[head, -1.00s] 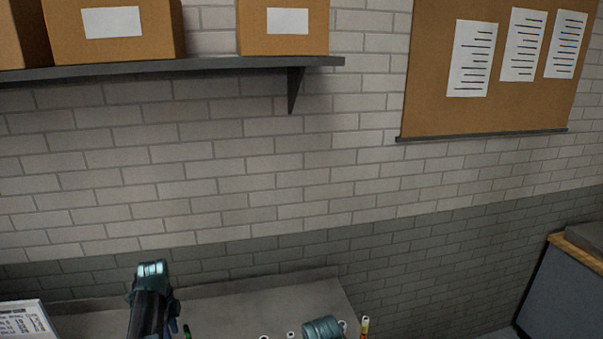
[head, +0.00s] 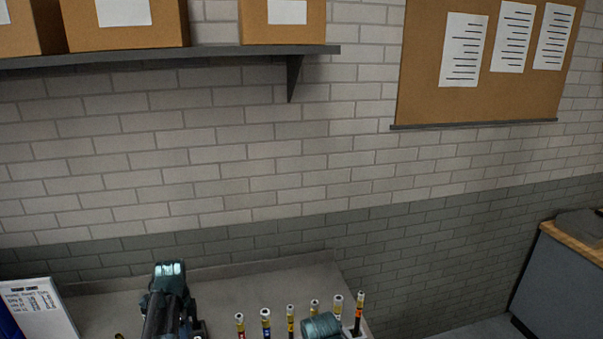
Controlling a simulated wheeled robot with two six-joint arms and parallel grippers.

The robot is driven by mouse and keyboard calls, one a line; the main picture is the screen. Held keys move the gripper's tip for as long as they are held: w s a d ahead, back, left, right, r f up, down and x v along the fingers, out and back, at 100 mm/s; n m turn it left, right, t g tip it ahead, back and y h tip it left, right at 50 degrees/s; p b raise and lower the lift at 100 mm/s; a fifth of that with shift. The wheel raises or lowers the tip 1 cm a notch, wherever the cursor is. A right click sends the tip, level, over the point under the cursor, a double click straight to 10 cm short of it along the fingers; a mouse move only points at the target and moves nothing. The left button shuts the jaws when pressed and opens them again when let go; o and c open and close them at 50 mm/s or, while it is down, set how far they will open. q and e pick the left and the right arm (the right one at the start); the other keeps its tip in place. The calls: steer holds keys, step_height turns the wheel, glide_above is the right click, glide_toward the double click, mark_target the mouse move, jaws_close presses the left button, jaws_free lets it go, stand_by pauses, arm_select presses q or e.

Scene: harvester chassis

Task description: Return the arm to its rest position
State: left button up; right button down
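My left arm (head: 165,305) stands up from the bottom edge at centre-left, a dark link with a teal joint on top. A teal joint of my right arm (head: 322,326) shows at the bottom edge, right of centre, close to several capped tubes. No fingertips of either gripper are visible, so what they hold cannot be seen.
A grey worktop (head: 240,290) runs along the brick wall. A printed sheet (head: 38,308) stands at the far left. A shelf (head: 200,56) with cardboard boxes and a cork board (head: 415,60) are on the wall. A grey cabinet (head: 555,285) stands at the right.

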arm_select(q)
steer(key=s+d+f+n+b, duration=0.5)
steer(key=s+d+f+b, duration=0.2)
steer(key=d, duration=0.6)
steer(key=s+d+f+n+y+b, duration=0.1)
steer(key=s+d+f+n+b, duration=0.5)
steer(key=s+d, duration=0.3)
steer(key=d+f+b, duration=0.1)
steer(key=d, duration=0.2)
steer(key=shift+d+f, duration=0.2)
steer(key=shift+d, duration=0.15)
